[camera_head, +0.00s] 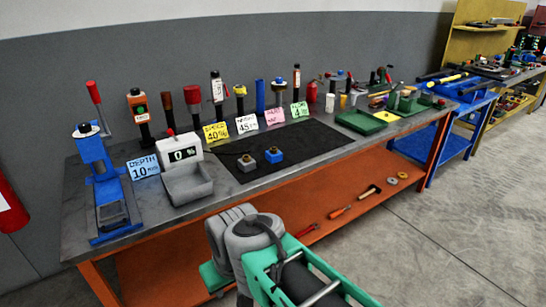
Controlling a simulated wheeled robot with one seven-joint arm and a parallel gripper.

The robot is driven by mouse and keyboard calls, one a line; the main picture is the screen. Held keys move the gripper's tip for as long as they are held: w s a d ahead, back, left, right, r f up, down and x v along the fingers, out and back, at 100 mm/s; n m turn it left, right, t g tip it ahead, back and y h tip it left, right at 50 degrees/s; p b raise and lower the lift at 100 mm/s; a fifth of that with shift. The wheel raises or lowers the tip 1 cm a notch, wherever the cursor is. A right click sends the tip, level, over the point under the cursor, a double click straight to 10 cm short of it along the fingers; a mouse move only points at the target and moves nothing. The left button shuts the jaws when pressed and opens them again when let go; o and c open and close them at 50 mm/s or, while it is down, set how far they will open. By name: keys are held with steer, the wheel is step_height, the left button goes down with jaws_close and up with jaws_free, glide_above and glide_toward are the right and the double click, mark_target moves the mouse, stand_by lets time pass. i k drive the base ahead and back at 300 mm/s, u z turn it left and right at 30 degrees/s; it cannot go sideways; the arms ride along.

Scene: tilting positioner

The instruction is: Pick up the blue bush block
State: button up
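The blue bush block (273,156) is a small blue cube with a dark round top. It sits on the black mat (310,145) on the workbench (95,213). Just left of it is a similar grey block (246,163), with a small gap between them. My grey and green arm shows at the bottom centre, in front of the bench and well apart from the blocks. My gripper's fingers do not show in this view.
A grey tray with a scale display (190,186) and a blue press (100,175) stand left. Several cards and upright tools line the mat's back edge. A green tray (361,121) lies right. The mat's front and right are clear.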

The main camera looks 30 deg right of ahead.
mark_target(272, 158)
steer(key=k, duration=0.65)
steer(key=z, duration=0.3)
steer(key=i, duration=1.85)
steer(key=u, duration=0.25)
